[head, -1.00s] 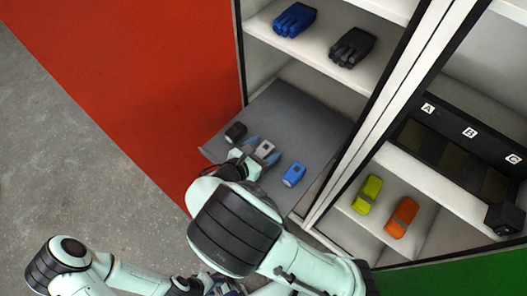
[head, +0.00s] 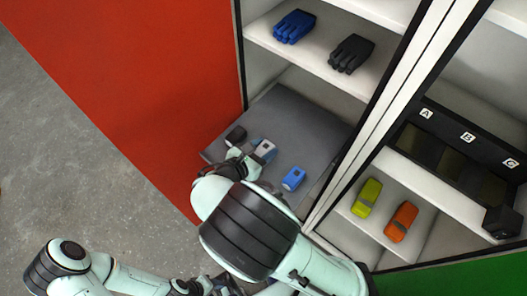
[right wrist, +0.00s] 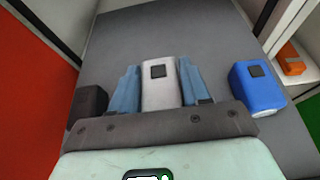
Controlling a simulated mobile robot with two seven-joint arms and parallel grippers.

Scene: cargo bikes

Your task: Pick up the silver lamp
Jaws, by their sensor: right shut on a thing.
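The silver lamp (head: 265,148) is a small light-grey block with a dark square on top. It rests on the grey shelf board between a black lamp (head: 236,135) and a blue lamp (head: 293,178). My right gripper (head: 260,151) is shut on the silver lamp. In the right wrist view, its blue fingers (right wrist: 159,88) stand on both sides of the silver lamp (right wrist: 159,70), with the black lamp (right wrist: 88,103) left and the blue lamp (right wrist: 257,88) right. My left gripper (head: 226,286) is partly visible at the bottom edge; its jaws are unclear.
The grey board (head: 305,125) has free room behind the lamps. Blue gloves (head: 294,26) and black gloves (head: 351,53) lie on the shelf above. A white cabinet divider (head: 385,110) stands right, then yellow (head: 366,197) and orange (head: 401,221) items. A red panel (head: 140,80) is left.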

